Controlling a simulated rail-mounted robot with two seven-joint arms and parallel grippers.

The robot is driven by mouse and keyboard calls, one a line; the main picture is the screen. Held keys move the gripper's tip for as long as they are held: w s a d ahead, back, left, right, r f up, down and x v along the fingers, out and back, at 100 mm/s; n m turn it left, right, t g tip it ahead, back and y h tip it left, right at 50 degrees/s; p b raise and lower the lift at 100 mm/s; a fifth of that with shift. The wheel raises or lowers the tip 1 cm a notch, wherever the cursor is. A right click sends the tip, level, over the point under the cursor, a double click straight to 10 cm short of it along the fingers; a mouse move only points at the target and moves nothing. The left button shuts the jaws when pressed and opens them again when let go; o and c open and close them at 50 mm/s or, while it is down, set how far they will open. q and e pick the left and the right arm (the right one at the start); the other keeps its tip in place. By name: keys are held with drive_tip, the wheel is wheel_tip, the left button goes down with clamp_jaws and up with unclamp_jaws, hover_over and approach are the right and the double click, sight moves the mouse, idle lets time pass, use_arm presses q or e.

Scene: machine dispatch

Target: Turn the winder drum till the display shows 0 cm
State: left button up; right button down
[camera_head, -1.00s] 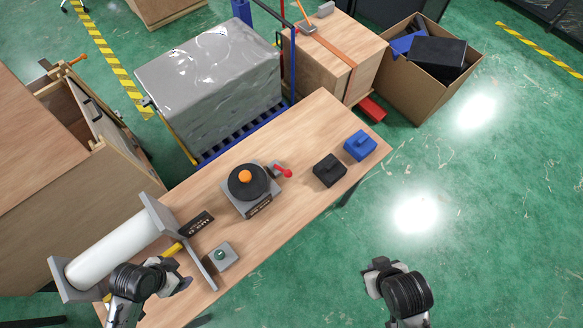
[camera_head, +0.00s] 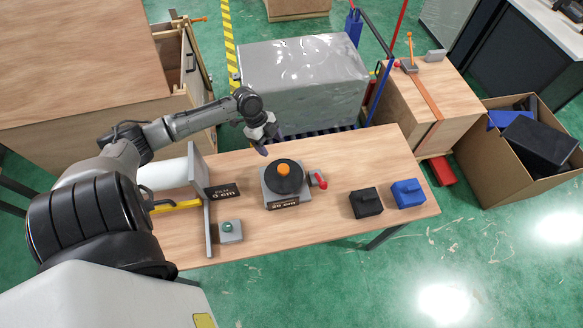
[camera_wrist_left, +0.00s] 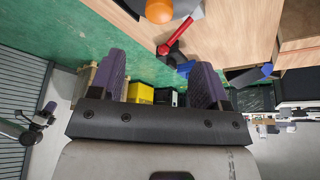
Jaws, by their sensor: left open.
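The winder drum (camera_head: 290,184) is a black disc with an orange knob (camera_head: 283,170) on top, set on a grey base on the table. A red-handled lever (camera_head: 319,182) is at its right side. A dark plate (camera_head: 283,204) on the base's front seems to read 20 cm. A dark display (camera_head: 222,191) left of it seems to read 0 cm; its first digit is hard to read. My left gripper (camera_head: 266,145) is open and empty, behind and left of the drum, apart from it. In the left wrist view its fingers (camera_wrist_left: 162,85) are spread, with the orange knob (camera_wrist_left: 158,10) at the top edge. My right gripper is out of view.
A white roll (camera_head: 163,174) in a grey stand and a small box with a green button (camera_head: 230,230) lie left of the drum. A black block (camera_head: 365,203) and a blue block (camera_head: 408,193) lie right of it. A wrapped grey load (camera_head: 305,80) stands behind the table.

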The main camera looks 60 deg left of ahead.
sight(283, 168)
use_arm(q)
drive_tip(key=p+x, duration=0.1)
drive_tip(key=x, duration=1.1)
drive_tip(key=shift+f, duration=0.25)
drive_tip(key=shift+c, duration=0.3)
drive_tip(key=c, duration=1.2)
